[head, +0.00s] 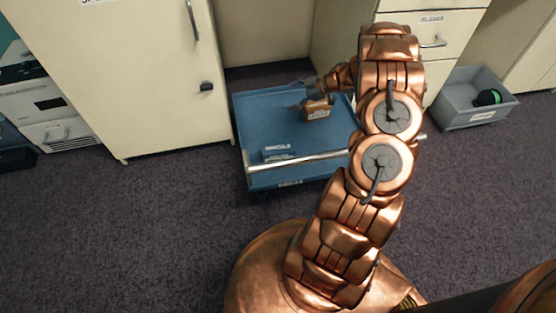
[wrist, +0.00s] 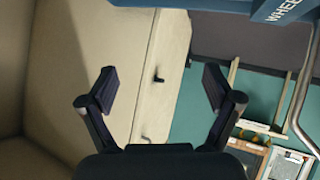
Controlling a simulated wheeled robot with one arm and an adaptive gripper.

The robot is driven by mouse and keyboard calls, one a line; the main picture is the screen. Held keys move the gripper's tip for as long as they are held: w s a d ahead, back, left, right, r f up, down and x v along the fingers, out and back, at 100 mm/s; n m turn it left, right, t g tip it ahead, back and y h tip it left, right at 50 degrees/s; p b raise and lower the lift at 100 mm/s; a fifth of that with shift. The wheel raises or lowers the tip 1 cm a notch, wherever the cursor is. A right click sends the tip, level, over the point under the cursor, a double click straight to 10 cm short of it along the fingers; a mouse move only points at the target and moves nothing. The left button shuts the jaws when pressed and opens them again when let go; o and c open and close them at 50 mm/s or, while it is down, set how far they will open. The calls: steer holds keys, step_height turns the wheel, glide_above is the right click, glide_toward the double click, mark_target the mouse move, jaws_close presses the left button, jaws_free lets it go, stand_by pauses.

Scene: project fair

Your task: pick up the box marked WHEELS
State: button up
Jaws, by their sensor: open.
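In the wrist view, a blue block-like thing (wrist: 265,10) with a white label starting "WHEE" is cut off by the top right edge. In the head view, a small blue box (head: 278,153) with a blurred label sits on the blue cart (head: 258,112) by its front rail; it looks like the same thing. My arm hides the cart's right side.
A metal rail (head: 300,160) runs along the cart's front. A tall cream cabinet (head: 140,70) stands left of the cart, drawers (head: 430,40) right behind it. A grey bin (head: 475,105) with a dark and green item is at right. Carpet in front is clear.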

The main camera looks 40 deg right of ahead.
mark_target(283, 147)
steer(key=s+a+f+y+b, duration=0.1)
steer(key=s+a+f, duration=0.1)
steer(key=s+f, duration=0.1)
steer(key=s+a+f+n+g+y+b, duration=0.1)
steer(key=s+a+f+y+b, duration=0.1)
steer(key=s+a+f, duration=0.1)
steer(key=s+a+f+g+y+b, duration=0.1)
steer(key=s+a+f+y, duration=0.1)
steer(key=f, duration=0.3)
steer(key=shift+s+a+b, duration=0.25)
steer(key=shift+s+b, duration=0.05)
steer(key=shift+s, duration=0.45)
steer(key=a+f+b, duration=0.1)
steer(key=w+a+f+b, duration=0.1)
steer(key=a, duration=0.1)
steer(key=shift+a+g, duration=0.15)
steer(key=shift+g, duration=0.15)
steer(key=shift+w+a+f, duration=0.15)
steer(key=shift+w+a, duration=0.2)
steer(key=shift+a, duration=0.25)
steer(key=c, duration=1.4)
